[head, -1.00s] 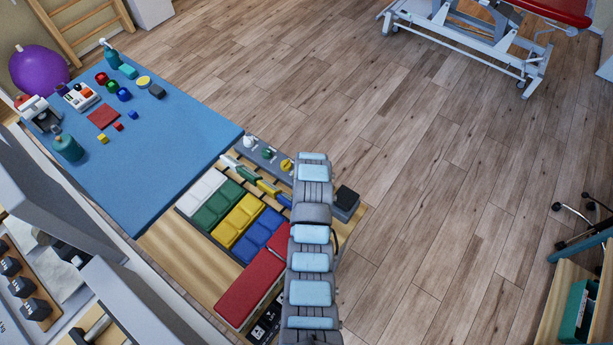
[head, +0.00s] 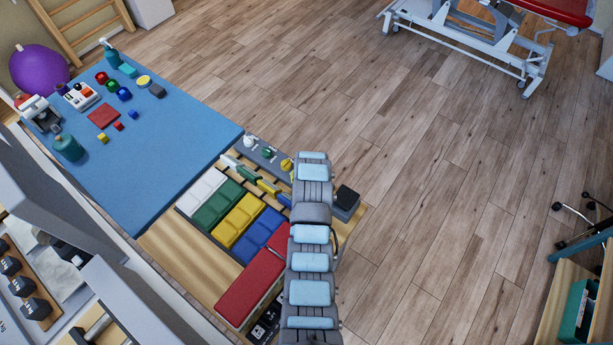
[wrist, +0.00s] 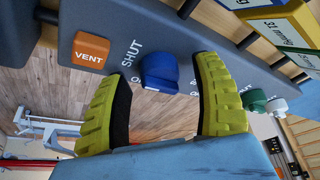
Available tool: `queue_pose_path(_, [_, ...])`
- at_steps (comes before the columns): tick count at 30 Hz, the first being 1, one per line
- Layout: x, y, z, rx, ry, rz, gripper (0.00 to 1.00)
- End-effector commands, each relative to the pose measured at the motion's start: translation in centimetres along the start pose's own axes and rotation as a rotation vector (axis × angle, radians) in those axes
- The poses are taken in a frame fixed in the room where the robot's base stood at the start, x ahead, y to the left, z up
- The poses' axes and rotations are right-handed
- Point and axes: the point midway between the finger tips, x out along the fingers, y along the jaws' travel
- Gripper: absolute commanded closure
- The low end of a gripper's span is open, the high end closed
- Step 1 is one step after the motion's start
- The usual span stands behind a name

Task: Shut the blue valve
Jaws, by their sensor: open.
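The blue valve (wrist: 160,72) is a rounded blue knob on a dark grey panel (wrist: 112,22) in the wrist view. The word SHUT and a partly hidden second marking are printed beside it. My gripper (wrist: 164,67) is open, with one yellow-green ribbed finger on each side of the knob. In the head view my own arm covers the blue valve and the gripper. The panel's other end (head: 275,157) shows there.
An orange VENT block (wrist: 90,50) sits on the panel to the left. Green (wrist: 253,99) and white (wrist: 277,105) knobs are to the right. In the head view a yellow knob (head: 287,164) is close to my arm. Coloured weight blocks (head: 221,212) lie below.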

Motion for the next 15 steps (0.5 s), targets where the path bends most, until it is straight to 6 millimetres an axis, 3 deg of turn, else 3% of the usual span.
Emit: queue_pose_path(15, [-5.0,0.0,-0.1,0.000,0.004,0.001,0.35])
